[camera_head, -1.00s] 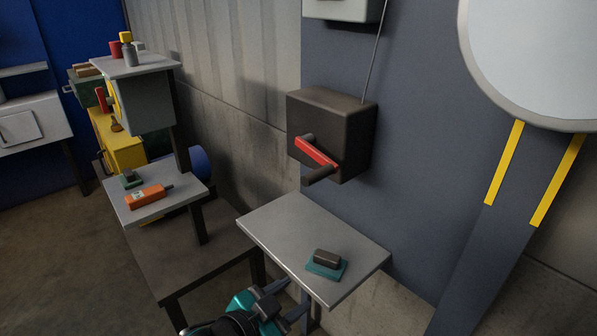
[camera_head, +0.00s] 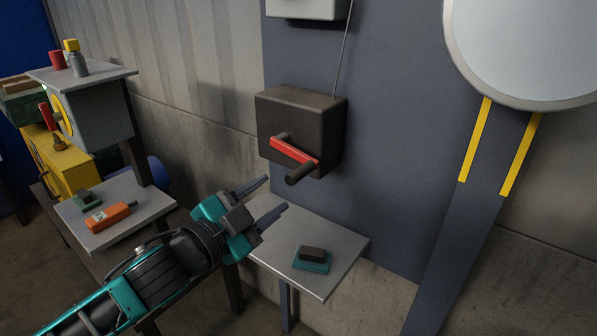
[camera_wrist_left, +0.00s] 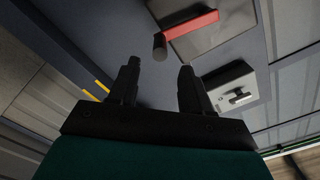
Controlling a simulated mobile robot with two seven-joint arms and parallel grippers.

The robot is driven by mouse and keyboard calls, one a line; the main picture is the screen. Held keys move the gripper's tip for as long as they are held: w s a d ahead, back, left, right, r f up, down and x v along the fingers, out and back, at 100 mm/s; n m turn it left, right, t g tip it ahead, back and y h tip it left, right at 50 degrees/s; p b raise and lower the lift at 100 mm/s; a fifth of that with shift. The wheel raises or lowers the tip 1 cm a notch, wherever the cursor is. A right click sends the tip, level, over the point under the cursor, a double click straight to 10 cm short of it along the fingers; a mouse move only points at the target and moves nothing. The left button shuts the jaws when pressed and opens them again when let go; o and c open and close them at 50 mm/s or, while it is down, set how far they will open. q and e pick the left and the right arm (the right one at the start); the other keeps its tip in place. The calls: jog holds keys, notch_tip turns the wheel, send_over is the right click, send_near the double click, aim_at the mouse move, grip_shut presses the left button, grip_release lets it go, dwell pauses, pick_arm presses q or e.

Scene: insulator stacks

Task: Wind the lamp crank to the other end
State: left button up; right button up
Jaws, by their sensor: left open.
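The lamp crank is a red arm (camera_head: 294,151) with a dark cylindrical handle (camera_head: 301,173), on the front of a dark brown box (camera_head: 300,120) fixed to the wall panel. The red arm slopes down to the right, with the handle at its lower end. My left gripper (camera_head: 277,197) is open and empty, below and left of the handle and apart from it. In the left wrist view the red arm (camera_wrist_left: 191,25) and the dark handle (camera_wrist_left: 159,47) show beyond and between the open fingers (camera_wrist_left: 158,78). My right gripper is not in view.
A grey shelf (camera_head: 335,247) below the box carries a dark block on a teal base (camera_head: 312,259). A side table (camera_head: 150,198) at left holds an orange tool (camera_head: 108,216). A rod (camera_head: 342,45) rises from the box. A big round disc (camera_head: 530,45) is at upper right.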

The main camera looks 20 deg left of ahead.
aim_at(300, 173)
pick_arm(q)
jog(key=x, duration=0.9)
jog(key=shift+w+d+f, duration=0.1)
jog(key=shift+w, duration=0.25)
jog(key=shift+c, duration=0.5)
grip_shut()
